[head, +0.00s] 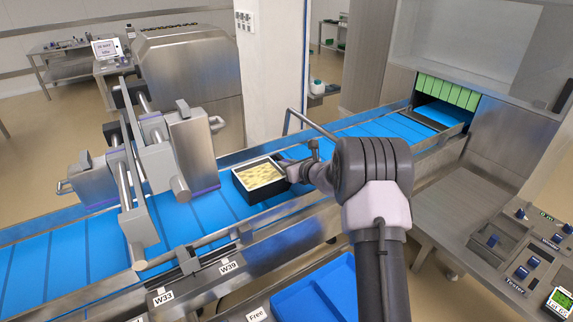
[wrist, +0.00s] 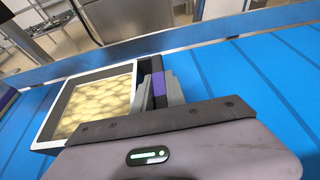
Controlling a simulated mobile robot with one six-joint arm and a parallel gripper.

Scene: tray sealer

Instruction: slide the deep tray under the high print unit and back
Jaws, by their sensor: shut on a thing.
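The deep tray (head: 266,194) is black with a pale rim and yellowish pieces inside. It sits on the blue belt, to the right of the print units. It also shows in the wrist view (wrist: 66,98). My gripper (head: 288,166) is shut on the tray's right side; its fingers (wrist: 160,88) hold a dark and purple part there. Two grey print units stand over the belt: one near the tray (head: 193,146) and one further left (head: 95,187). Purple strips show at their lower edges. I cannot tell for sure which is the high one.
Metal rails (head: 225,248) run along the belt, with labels W33 and W39 at the front. A tunnel with green strips (head: 447,92) is at the belt's right end. A blue bin (head: 318,290) is in front. The belt between tray and nearer unit is clear.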

